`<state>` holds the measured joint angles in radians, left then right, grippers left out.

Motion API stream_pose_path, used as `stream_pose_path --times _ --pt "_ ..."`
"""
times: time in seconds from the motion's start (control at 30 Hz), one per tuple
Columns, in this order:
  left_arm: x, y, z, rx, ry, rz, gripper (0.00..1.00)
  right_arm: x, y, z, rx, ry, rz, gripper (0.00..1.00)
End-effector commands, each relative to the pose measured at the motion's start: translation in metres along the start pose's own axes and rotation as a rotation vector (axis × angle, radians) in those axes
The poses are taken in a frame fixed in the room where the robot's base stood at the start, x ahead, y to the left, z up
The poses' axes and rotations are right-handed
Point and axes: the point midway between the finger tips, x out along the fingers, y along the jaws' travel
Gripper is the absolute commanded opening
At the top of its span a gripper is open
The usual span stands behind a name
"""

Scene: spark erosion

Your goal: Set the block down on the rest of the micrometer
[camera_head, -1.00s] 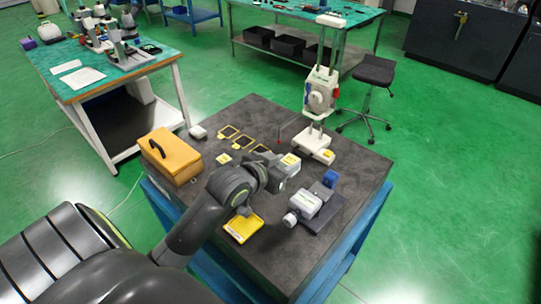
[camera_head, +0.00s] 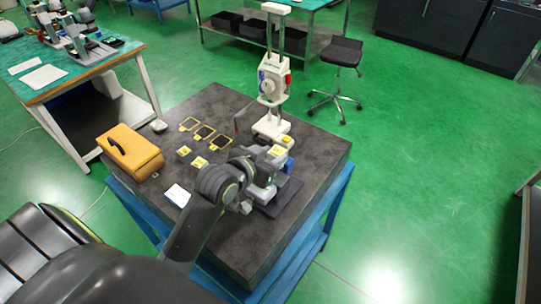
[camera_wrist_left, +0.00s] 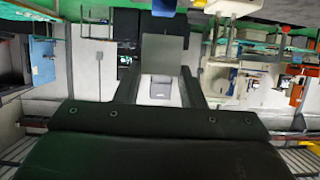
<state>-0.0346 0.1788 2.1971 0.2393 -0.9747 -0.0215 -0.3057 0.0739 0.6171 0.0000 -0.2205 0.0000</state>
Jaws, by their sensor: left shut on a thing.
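The block (camera_head: 277,151), with a yellow label on top, is at the end of my left arm in the head view. My left gripper (camera_head: 268,160) is shut on it. In the left wrist view the block appears as a plain grey face (camera_wrist_left: 165,54) between the two dark fingers. The micrometer (camera_head: 266,192) lies on the granite table just in front of and below the gripper, partly covered by my arm. Its rest is hidden, so I cannot tell whether the block touches it. My right gripper is not in view.
A height gauge (camera_head: 271,82) stands close behind the block. Small labelled blocks (camera_head: 199,162), yellow frames (camera_head: 204,132), a white card (camera_head: 178,195) and an orange case (camera_head: 131,152) occupy the table's left side. The dark granite (camera_head: 225,105) is bare at the back.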

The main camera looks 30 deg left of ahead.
Motion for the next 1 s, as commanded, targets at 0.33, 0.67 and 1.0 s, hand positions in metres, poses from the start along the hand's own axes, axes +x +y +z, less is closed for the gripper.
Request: stream_pose_path --times 0.33,0.67,1.0 --pt "0.01 0.0 0.025 0.001 0.002 -0.001 0.09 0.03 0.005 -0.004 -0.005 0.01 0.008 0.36" --pt "0.021 0.0 0.049 0.0 0.001 0.0 0.09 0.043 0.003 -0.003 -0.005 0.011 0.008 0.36" --pt "0.024 0.0 0.057 0.0 0.002 0.0 0.09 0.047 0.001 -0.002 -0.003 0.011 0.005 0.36"
